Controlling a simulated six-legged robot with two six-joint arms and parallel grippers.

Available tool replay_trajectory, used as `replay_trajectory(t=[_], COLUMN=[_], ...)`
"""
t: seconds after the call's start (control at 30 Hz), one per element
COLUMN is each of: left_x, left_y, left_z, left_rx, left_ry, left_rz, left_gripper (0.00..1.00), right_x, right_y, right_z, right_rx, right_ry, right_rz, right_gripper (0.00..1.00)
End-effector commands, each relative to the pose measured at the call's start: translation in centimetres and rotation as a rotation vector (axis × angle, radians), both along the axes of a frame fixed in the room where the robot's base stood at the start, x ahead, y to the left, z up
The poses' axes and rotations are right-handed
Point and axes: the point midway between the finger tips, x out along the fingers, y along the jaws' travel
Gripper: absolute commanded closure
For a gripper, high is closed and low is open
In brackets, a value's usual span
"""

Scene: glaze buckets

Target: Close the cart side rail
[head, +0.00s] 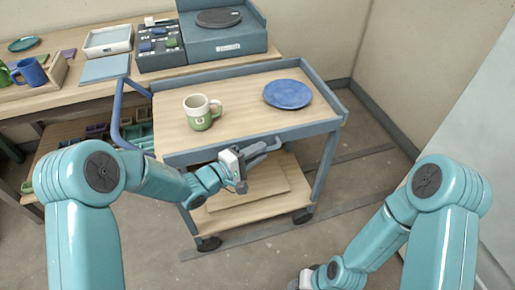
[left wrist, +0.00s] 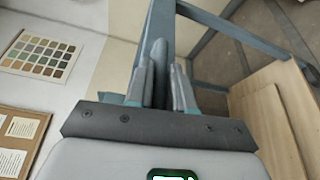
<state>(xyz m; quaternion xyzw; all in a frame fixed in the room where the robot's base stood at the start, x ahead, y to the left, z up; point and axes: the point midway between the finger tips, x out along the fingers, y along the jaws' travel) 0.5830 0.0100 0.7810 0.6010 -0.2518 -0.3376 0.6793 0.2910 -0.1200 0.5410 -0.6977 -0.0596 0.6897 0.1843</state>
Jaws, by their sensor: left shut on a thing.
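The wooden-topped cart (head: 245,100) stands in front of me with a blue-grey frame. Its near side rail (head: 305,130) runs along the front edge of the top and looks upright, though I cannot tell if it is latched. My left gripper (head: 268,148) is at the middle of this near side, shut on a grey-blue part of the rail. In the left wrist view the fingers (left wrist: 161,88) close around a rounded grey-blue piece (left wrist: 158,55). My right gripper (head: 305,279) is low at the bottom edge, away from the cart; its fingers are not clear.
A green and white mug (head: 201,113) and a blue plate (head: 288,94) stand on the cart top. A blue push handle (head: 117,112) is at its left end. A lower wooden shelf (head: 250,190) lies beneath. A loaded workbench (head: 75,94) stands behind left. Floor is clear at right.

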Motion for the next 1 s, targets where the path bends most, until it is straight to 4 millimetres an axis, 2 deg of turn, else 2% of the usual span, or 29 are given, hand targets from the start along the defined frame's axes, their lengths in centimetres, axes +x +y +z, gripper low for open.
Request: replay_trajectory(t=[0.2,0.67,0.7,0.73,1.0], left_x=[0.17,0.26,0.26,0.26,0.20], left_y=[0.06,0.12,0.12,0.12,0.09], left_z=[0.20,0.16,0.17,0.17,0.11], left_rx=[-0.014,-0.018,-0.018,-0.018,-0.017], left_ry=[0.046,0.055,0.054,0.055,0.055], left_rz=[-0.001,0.001,0.001,0.001,0.000], left_gripper=[1.00,1.00,0.69,0.59,0.58], right_x=[0.00,0.00,0.00,0.00,0.00], right_y=[0.00,0.00,0.00,0.00,0.00], right_z=[0.96,1.00,1.00,1.00,1.00], right_rx=[0.000,0.000,0.000,0.000,0.000], right_ry=[0.000,0.000,0.000,0.000,0.000], right_rz=[0.000,0.000,0.000,0.000,0.000], right_gripper=[0.57,0.57,0.57,0.57,0.57])
